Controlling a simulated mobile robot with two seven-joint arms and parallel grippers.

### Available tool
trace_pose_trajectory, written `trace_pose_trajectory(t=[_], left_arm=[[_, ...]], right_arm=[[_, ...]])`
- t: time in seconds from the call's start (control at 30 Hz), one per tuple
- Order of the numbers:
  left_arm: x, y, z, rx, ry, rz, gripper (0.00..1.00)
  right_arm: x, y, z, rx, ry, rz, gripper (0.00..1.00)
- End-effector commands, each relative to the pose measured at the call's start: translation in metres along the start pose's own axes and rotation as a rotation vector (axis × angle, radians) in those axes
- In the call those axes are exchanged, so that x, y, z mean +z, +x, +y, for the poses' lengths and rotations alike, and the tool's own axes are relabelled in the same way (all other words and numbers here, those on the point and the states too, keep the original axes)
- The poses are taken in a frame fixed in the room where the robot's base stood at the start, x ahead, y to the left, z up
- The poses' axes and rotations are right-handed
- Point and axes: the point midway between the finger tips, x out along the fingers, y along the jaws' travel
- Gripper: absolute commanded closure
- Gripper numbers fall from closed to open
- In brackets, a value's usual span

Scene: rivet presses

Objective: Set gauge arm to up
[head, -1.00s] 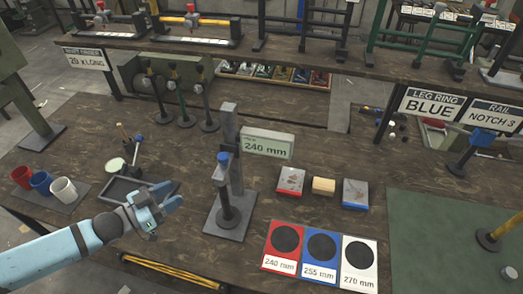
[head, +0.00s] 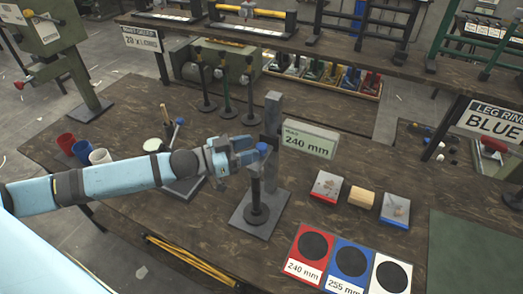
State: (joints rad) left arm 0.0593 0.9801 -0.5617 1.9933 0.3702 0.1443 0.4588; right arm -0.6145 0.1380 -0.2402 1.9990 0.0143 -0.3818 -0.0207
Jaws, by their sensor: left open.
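The height gauge stands on a grey base plate (head: 258,214) with a dark grey upright post (head: 272,120). A blue knob (head: 263,148), apparently on the gauge arm, shows partway up, in front of the post. The arm itself is mostly hidden behind my gripper and the knob. My left gripper (head: 251,152) is open, with its fingertips right beside the blue knob on its left. I cannot tell whether they touch it. My right gripper is not in view.
Red, blue and white pads (head: 350,262) lie at the front right. Two small blocks on red and blue plates (head: 396,208) and a wooden block (head: 361,197) lie behind them. Cups (head: 82,152) stand at the left, and several dark posts (head: 226,100) stand behind the gauge.

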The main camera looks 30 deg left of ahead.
Motion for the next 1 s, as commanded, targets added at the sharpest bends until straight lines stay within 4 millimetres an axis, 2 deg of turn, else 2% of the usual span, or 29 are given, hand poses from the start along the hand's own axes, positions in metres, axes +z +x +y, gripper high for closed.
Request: trace_pose_trajectory(t=[0.1,0.3,0.67,0.87,1.0], left_arm=[[0.0,0.018,0.0,0.0,0.002,0.003,0.54],[-0.001,0.034,0.0,0.0,0.001,0.002,0.54],[-0.001,0.037,0.0,0.0,0.001,0.0,0.54],[-0.001,0.037,0.0,0.0,0.001,0.0,1.0],[-0.002,0.037,0.0,0.0,0.001,0.0,1.0]], right_arm=[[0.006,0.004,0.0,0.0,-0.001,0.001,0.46],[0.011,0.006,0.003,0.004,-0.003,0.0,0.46],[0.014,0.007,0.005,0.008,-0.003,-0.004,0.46],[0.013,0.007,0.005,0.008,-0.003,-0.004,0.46],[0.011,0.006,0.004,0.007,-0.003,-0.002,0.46]])
